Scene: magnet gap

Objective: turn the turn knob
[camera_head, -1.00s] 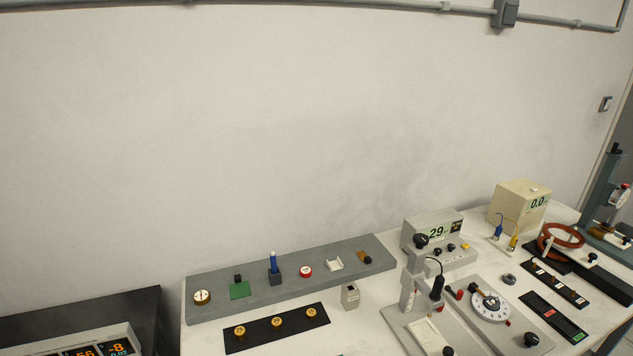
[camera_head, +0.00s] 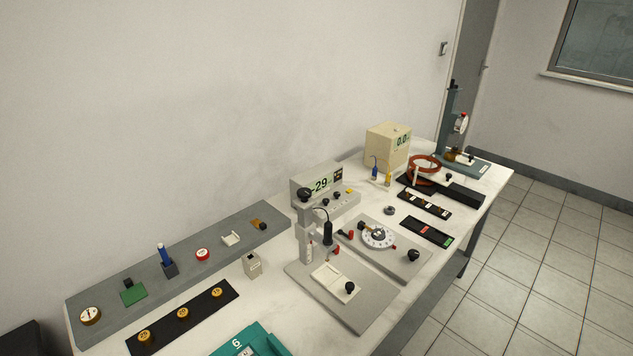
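Several black knobs show on the bench apparatus, and I cannot tell which one the task calls the turn knob. One black knob (camera_head: 350,287) sits on the near grey base plate beside a white plate. Another black knob (camera_head: 413,254) is at the right end of the second base plate, near a round white dial (camera_head: 379,238) with markings. A larger black knob (camera_head: 304,194) stands by the meter box (camera_head: 322,186), whose display appears to read -29. My gripper is not in view.
The white bench (camera_head: 200,337) runs along the wall. A grey shelf (camera_head: 95,290) holds small parts. A black strip (camera_head: 208,318) carries three brass discs. A teal object (camera_head: 262,336) lies at the front edge. A cream box (camera_head: 388,146) stands behind. Open tiled floor (camera_head: 545,260) lies right.

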